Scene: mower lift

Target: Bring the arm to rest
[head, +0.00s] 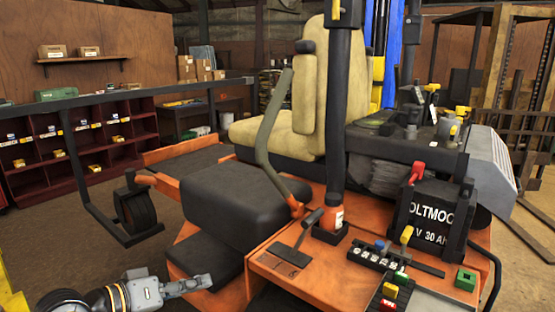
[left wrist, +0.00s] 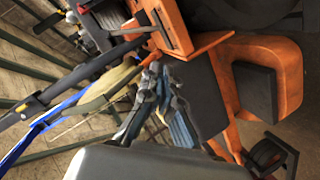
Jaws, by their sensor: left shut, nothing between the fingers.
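My left arm comes in at the bottom left of the head view. Its left gripper (head: 203,280) is shut and empty, low beside the orange mower (head: 275,262), close to the dark step at its side. I cannot tell from this view whether it touches the step. In the left wrist view the gripper's fingers (left wrist: 160,72) are together with nothing between them, and the orange mower body (left wrist: 285,50) lies beyond, seen tilted. My right gripper shows in neither view.
The mower carries a cream seat (head: 270,125), a black battery (head: 432,220) and a row of small coloured parts. A black bar frame with a caster wheel (head: 135,210) stands at left. Red shelving (head: 85,150) is behind. Open floor (head: 60,240) lies at the left.

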